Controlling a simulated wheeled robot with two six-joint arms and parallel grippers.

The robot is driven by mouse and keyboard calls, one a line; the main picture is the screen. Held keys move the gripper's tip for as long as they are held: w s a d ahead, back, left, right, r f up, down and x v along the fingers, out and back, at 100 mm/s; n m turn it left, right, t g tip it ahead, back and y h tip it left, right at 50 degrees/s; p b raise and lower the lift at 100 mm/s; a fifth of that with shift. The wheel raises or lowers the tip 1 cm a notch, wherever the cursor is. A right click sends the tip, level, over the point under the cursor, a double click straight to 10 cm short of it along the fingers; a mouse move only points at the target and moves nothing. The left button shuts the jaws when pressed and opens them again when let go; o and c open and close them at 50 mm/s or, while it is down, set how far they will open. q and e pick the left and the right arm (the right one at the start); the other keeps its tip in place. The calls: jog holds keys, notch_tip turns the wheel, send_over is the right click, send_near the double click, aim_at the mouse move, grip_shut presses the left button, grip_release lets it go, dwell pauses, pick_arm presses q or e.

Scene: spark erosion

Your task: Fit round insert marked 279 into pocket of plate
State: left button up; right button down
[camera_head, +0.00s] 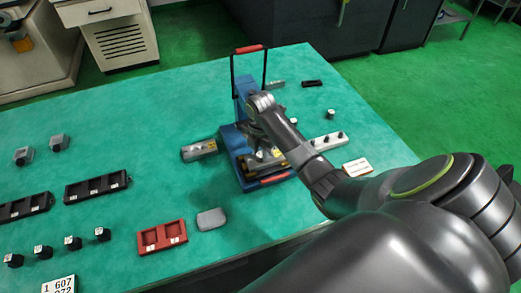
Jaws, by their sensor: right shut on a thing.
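My right arm reaches in from the lower right and bends down over the blue fixture (240,141). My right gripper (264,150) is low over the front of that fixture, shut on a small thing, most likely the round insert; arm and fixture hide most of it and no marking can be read. A metal piece with yellow labels lies at the fixture's front under the gripper; I cannot tell whether this is the plate, and its pocket is hidden. I cannot tell whether the held piece touches it. My left gripper is out of view.
The fixture has a tall handle with a red grip (250,48). A metal block (198,150) lies left of it, a pale bar with black knobs (328,141) right. A red two-pocket tray (162,237), grey pad (211,219) and black trays (97,187) lie left. Mat between is clear.

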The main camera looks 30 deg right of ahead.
jog(key=shift+f, duration=0.15)
dwell(0.4)
jog(key=c, duration=1.1)
grip_release()
jog(key=shift+o, duration=0.2)
notch_tip(320, 180, up, 6)
jog(key=shift+w+b, duration=0.1)
jog(key=shift+b, duration=0.2)
notch_tip(320, 180, up, 11)
jog(key=p, duration=1)
jog(key=shift+p, duration=0.3)
